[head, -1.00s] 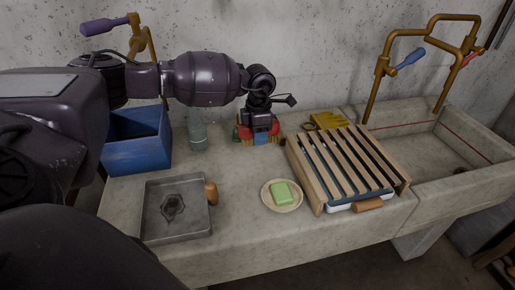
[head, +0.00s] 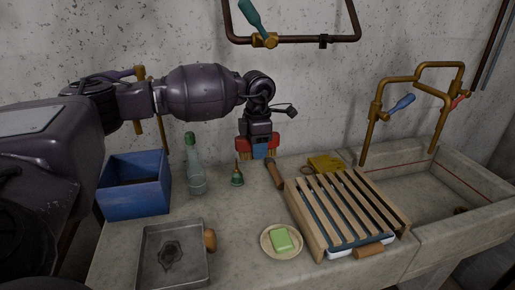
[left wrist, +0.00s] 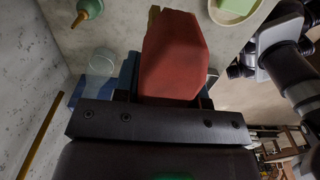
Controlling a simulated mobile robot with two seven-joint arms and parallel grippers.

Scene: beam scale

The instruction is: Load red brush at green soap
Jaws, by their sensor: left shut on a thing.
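My left gripper (head: 259,152) is shut on the red brush (head: 275,143), with a blue finger in front of the brush. Tan bristles point down, and the brush is held above the back of the counter. In the left wrist view the red brush (left wrist: 175,60) fills the middle between the fingers. The green soap (head: 282,239) lies on a small round cream dish (head: 266,249) near the counter's front, to the right of and nearer than the gripper. The soap also shows at the top right of the left wrist view (left wrist: 238,6). My right gripper is not visible.
A slatted wooden rack (head: 318,241) stands right of the soap dish, with a sink (head: 490,205) beyond. A wooden-handled tool (head: 274,174), a small green bottle (head: 237,177) and a clear bottle (head: 197,180) stand behind. A grey tray (head: 150,280) and blue bin (head: 135,203) are left.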

